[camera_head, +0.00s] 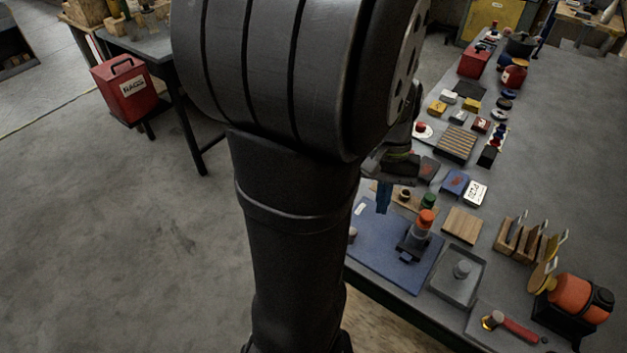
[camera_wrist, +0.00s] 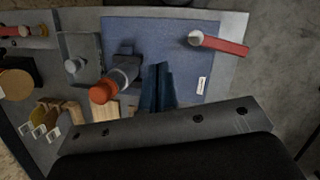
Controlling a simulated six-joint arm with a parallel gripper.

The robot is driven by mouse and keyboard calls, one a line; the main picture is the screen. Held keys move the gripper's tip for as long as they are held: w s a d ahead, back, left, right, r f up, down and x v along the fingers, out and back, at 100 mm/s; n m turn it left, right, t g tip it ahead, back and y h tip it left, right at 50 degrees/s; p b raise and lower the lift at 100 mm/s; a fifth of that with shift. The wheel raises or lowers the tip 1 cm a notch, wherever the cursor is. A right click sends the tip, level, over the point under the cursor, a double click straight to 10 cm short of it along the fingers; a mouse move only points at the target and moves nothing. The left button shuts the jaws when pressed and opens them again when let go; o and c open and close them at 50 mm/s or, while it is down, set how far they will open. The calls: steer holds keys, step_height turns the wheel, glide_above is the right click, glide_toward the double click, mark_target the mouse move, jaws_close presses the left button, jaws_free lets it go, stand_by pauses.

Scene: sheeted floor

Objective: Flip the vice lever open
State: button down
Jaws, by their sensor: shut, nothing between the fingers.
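A red-handled lever (camera_wrist: 225,46) with a pale round pivot (camera_wrist: 195,38) lies on the blue mat (camera_wrist: 145,32) in the wrist view. Its handle points right, past the mat's edge. In the head view only the pivot (camera_head: 352,233) shows beside my arm; the handle is hidden. A second red lever (camera_head: 520,329) with a brass pivot sits at the table's near right corner. I cannot tell for sure which is the vice's. My gripper (camera_wrist: 161,66) has its blue fingers together, empty, over the mat, left of and below the first lever. It also shows in the head view (camera_head: 383,198).
A dark fixture with an orange cap (camera_head: 425,218) stands on the mat close to my fingers, also seen in the wrist view (camera_wrist: 103,90). A grey tray (camera_head: 446,287), a wooden block (camera_head: 463,225) and upright wooden holders (camera_head: 520,240) are nearby. Bare mat lies between fingers and lever.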

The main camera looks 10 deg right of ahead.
steer(key=a+f+n+g, duration=0.1)
steer(key=a+f, duration=0.1)
steer(key=a, duration=0.1)
steer(key=a+f+n+g+h, duration=0.1)
steer(key=a+f, duration=0.1)
steer(key=a+f+n+g, duration=0.1)
steer(key=a+n, duration=0.1)
steer(key=a, duration=0.1)
steer(key=shift+s+a+f+g+h, duration=0.1)
steer(key=shift+a+f+g+h, duration=0.25)
steer(key=shift+f+g+h, duration=0.05)
steer(key=s+a+f+n+t+h, duration=0.2)
steer(key=a+n+t+h, duration=0.5)
steer(key=n, duration=0.6)
steer(key=s+a+f+n+t+h, duration=0.2)
steer(key=a+n+t+h, duration=0.4)
steer(key=n, duration=0.7)
steer(key=s+a+t, duration=0.1)
steer(key=a+t, duration=0.1)
steer(key=t, duration=0.2)
steer(key=shift+s+n+t+h, duration=0.2)
steer(key=shift+n+t+h, duration=0.2)
steer(key=shift+x, duration=7)
steer(key=shift+f, duration=0.1)
